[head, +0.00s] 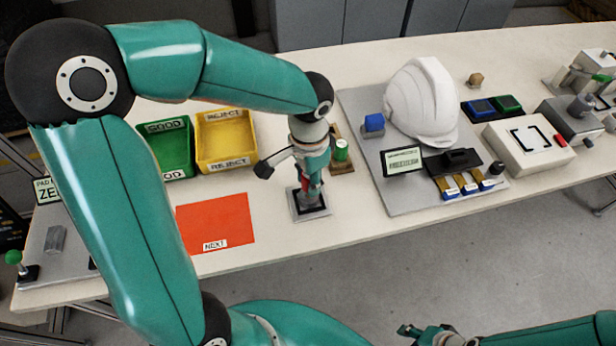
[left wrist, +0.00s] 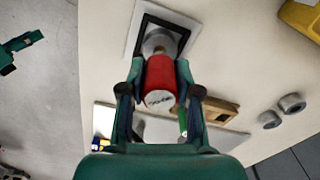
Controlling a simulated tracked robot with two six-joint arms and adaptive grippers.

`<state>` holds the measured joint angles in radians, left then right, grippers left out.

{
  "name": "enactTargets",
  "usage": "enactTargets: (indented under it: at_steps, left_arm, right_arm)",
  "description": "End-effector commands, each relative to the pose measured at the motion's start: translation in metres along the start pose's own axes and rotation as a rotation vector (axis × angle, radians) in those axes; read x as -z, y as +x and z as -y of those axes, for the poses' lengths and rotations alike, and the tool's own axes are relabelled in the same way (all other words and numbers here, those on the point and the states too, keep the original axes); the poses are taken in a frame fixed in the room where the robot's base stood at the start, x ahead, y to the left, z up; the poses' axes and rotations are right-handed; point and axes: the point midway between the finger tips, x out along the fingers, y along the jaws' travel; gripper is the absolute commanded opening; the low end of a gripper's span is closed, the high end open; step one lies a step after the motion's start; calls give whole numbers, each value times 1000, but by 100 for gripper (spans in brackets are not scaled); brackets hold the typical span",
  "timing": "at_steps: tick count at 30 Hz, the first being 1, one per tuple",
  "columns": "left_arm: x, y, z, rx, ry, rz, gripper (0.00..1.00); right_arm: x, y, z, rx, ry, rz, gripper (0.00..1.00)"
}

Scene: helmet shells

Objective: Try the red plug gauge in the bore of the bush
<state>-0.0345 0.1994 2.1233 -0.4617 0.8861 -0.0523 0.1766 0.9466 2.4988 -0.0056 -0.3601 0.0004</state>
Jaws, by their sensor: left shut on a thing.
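My left gripper (head: 309,188) is shut on the red plug gauge, over the square holder (head: 325,211). In the left wrist view the red handle (left wrist: 160,82) sits between the two fingers, its pale labelled end toward the camera. The grey bush (left wrist: 157,40) stands in the dark recess of the holder, which has a pale rim (left wrist: 136,30). A brassy part of the gauge shows between handle and bush; I cannot tell whether it is inside the bore. My right gripper (head: 412,331) is low in the head view, away from the table, its jaw state unclear.
The green gauge (head: 341,150) stands in a wooden block (head: 345,167) close beside. Green GOOD (head: 178,174) and yellow REJECT (head: 240,163) trays and an orange NEXT mat (head: 229,218) lie left. A white helmet (head: 424,98) stands right.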

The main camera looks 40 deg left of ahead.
Motion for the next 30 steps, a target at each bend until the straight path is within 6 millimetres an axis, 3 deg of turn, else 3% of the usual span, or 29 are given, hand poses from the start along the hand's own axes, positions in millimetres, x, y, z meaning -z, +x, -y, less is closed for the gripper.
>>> enactTargets:
  at_steps: [30]
  left_arm:
    - [0, -42, 0, 0, 0, -2, 7]
  right_arm:
    - [0, -32, 12, 0, 0, 0, 40]
